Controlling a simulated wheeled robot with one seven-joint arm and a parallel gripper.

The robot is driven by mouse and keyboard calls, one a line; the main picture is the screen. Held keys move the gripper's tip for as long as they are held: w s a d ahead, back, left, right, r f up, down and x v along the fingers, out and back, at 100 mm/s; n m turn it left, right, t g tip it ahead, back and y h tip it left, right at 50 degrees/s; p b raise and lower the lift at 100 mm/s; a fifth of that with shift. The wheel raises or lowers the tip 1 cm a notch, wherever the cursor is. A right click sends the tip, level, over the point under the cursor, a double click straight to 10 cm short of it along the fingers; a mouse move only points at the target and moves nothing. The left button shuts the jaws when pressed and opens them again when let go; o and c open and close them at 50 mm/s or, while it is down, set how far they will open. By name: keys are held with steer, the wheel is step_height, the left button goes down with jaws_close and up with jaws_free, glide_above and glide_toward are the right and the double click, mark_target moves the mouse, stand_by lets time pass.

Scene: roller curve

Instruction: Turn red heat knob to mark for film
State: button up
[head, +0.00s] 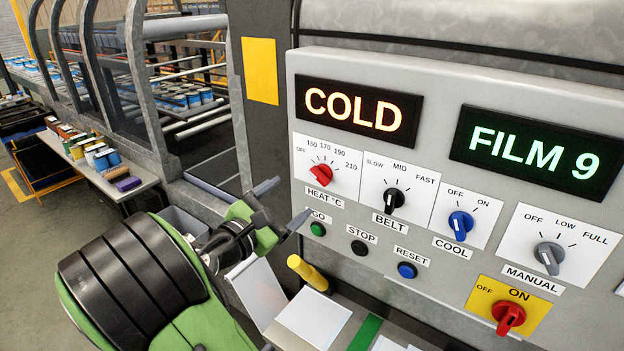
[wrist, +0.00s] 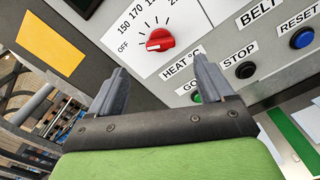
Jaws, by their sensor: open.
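The red heat knob (head: 321,174) is on a white dial plate at the left of the grey control panel, marked OFF, 150, 170, 190 and 210. The red knob (wrist: 160,40) also shows in the wrist view, and its bar appears to point toward OFF. An orange display (head: 360,112) reads COLD, and a green display (head: 533,153) reads FILM 9. My gripper (head: 282,204) is open and empty, left of and below the knob in the head view. In the wrist view its fingers (wrist: 160,65) spread below the knob, apart from it.
Belt knob (head: 393,199), blue cool knob (head: 460,224), grey manual knob (head: 548,257) and red ON switch (head: 508,316) line the panel to the right. Green (head: 317,229), black (head: 359,247) and blue (head: 406,270) buttons sit below. A yellow cylinder (head: 308,273) lies under my gripper.

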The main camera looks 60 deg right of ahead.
mark_target(318, 177)
steer(key=d, duration=0.3)
steer(key=s+d+p, duration=0.1)
steer(key=d, duration=0.5)
steer(key=shift+s+d, duration=0.25)
steer(key=shift+s, duration=0.1)
steer(key=shift+d, duration=0.55)
steer(key=shift+a, duration=0.1)
steer(key=c, duration=1)
steer(key=shift+c, duration=0.2)
